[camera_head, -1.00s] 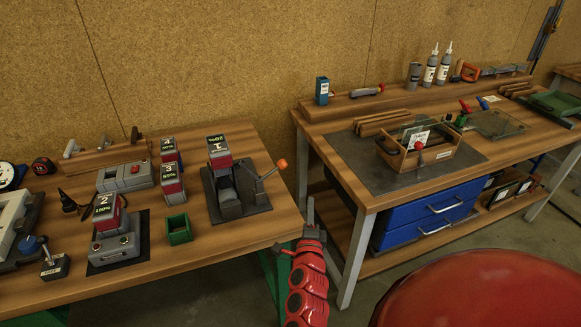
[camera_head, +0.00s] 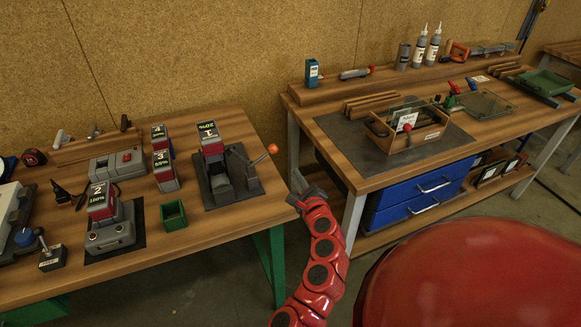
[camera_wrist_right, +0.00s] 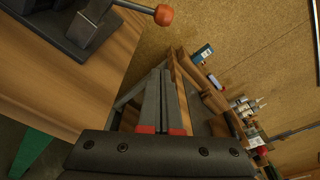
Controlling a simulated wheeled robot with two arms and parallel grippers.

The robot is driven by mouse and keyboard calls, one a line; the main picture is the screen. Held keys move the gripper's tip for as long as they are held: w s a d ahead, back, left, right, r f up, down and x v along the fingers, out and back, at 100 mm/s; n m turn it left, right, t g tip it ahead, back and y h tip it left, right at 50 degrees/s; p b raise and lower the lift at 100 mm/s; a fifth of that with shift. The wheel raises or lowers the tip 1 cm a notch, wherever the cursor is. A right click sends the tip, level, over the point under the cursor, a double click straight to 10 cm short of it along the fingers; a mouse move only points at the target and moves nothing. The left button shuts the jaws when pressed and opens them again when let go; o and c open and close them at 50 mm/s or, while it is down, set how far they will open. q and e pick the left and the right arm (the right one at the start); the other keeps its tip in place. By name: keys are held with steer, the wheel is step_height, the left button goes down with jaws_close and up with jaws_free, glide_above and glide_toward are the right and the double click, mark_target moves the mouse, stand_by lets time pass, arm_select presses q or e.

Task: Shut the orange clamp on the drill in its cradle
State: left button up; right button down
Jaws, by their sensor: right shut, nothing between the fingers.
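The grey cradle (camera_head: 220,186) stands on a dark plate near the right end of the left bench. A block labelled 1 (camera_head: 210,139), red below its dark label, stands at its back; I cannot clearly make out the drill's shape. The clamp's lever leans out to the right and ends in an orange knob (camera_head: 272,149). The knob also shows at the top of the right wrist view (camera_wrist_right: 164,15). My right gripper (camera_head: 297,184) is shut and empty, beyond the bench's right edge and apart from the knob. Its fingers (camera_wrist_right: 160,105) lie together in the wrist view. My left gripper is not in view.
A green box (camera_head: 173,215) and the blocks labelled 2 (camera_head: 101,200) and 3 (camera_head: 164,172) stand left of the cradle. A second bench (camera_head: 350,186) with blue drawers stands to the right. A gap separates the benches.

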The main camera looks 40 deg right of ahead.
steer(key=w+r+p, duration=0.2)
steer(key=w+p, duration=0.2)
steer(key=w, duration=0.4)
steer(key=shift+w+d, duration=0.2)
steer(key=shift+f, duration=0.1)
steer(key=shift+a+r+n, duration=0.1)
steer(key=shift+r+n, duration=0.4)
steer(key=shift+r, duration=0.1)
stand_by(0.4)
steer(key=w+a+r+n+t+h, duration=0.1)
steer(key=a+r+n, duration=0.5)
steer(key=n, duration=0.4)
steer(key=shift+w+a+n, duration=0.25)
steer(key=shift+w+n, duration=0.05)
steer(key=shift+n, duration=0.1)
steer(key=shift+r, duration=0.15)
